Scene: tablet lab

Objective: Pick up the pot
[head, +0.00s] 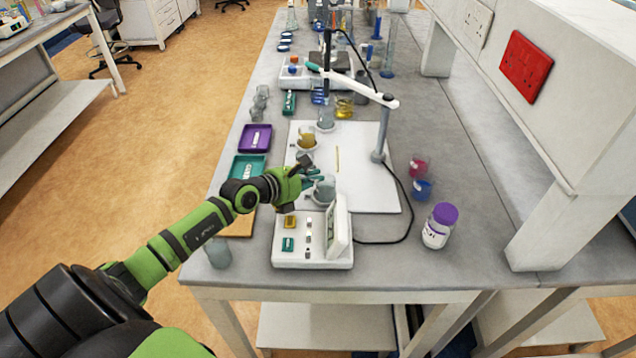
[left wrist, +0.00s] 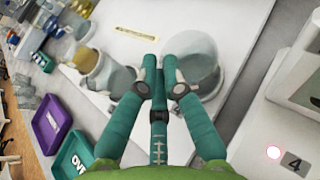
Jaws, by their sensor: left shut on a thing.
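A greyish glass pot (head: 326,190) stands at the near end of the white mat, and it shows as a round clear vessel in the left wrist view (left wrist: 203,62). My left gripper (head: 312,178) is at its left side, and its teal fingers (left wrist: 160,66) are nearly together against the pot's near wall. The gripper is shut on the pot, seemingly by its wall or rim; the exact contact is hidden. My right gripper is not in view.
A dish with yellow contents (head: 307,139) and a beaker (head: 326,118) stand behind. Purple (head: 255,138) and teal (head: 240,173) trays lie left. A white stand (head: 379,140) and purple-lidded jar (head: 437,232) are to the right.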

